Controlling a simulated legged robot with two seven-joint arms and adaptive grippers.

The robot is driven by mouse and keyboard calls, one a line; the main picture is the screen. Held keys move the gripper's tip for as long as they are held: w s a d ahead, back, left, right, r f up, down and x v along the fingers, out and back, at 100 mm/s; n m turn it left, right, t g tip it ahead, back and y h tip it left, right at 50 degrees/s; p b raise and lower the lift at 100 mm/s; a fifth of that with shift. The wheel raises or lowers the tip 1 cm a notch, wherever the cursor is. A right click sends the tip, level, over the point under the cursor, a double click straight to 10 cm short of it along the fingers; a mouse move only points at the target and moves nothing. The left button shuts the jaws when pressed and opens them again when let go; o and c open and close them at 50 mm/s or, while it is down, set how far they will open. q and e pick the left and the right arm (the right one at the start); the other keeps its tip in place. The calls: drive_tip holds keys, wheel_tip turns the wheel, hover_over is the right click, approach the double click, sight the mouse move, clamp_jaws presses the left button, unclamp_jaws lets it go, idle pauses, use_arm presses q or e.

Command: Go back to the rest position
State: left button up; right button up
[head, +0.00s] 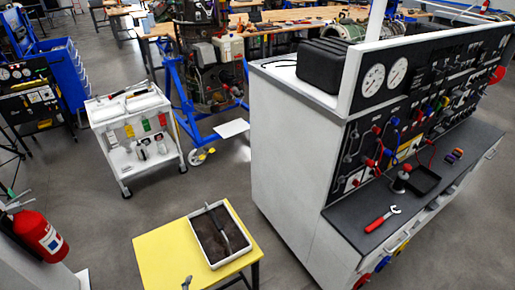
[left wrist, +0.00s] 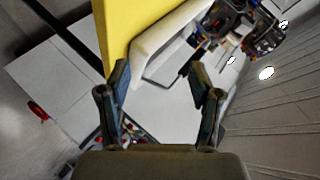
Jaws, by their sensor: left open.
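My left gripper (left wrist: 160,85) is open in the left wrist view, its two fingers spread apart with nothing between them. Beyond the fingers are the yellow table (left wrist: 115,30) and the white tray (left wrist: 160,42) on it. In the head view the yellow table (head: 160,262) stands at the bottom centre. The white tray (head: 243,257) lies on it with a dark lining and a grey curved bar (head: 217,228) inside. A small grey piece shows at the bottom edge of the head view; I cannot tell what it is. My right gripper is in neither view.
A white cabinet with a gauge panel (head: 300,150) stands right of the table, with a red wrench (head: 380,219) on its dark ledge. A white cart (head: 133,150) and a blue engine stand (head: 182,100) are behind. A red extinguisher (head: 42,236) is at left. Grey floor is open between.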

use_arm(q)
drive_tip(key=s+d+r+n+g, duration=0.2)
drive_tip(key=s+n+g, duration=0.75)
drive_tip(key=s, duration=1.15)
wheel_tip(320, 180, down, 28)
drive_tip(key=s+g, duration=0.1)
drive_tip(key=s, duration=0.1)
drive_tip(key=s+a+f+g, duration=0.1)
drive_tip(key=s+a+f, duration=0.2)
drive_tip(key=s+f, duration=1.2)
drive_tip(key=shift+s, duration=0.95)
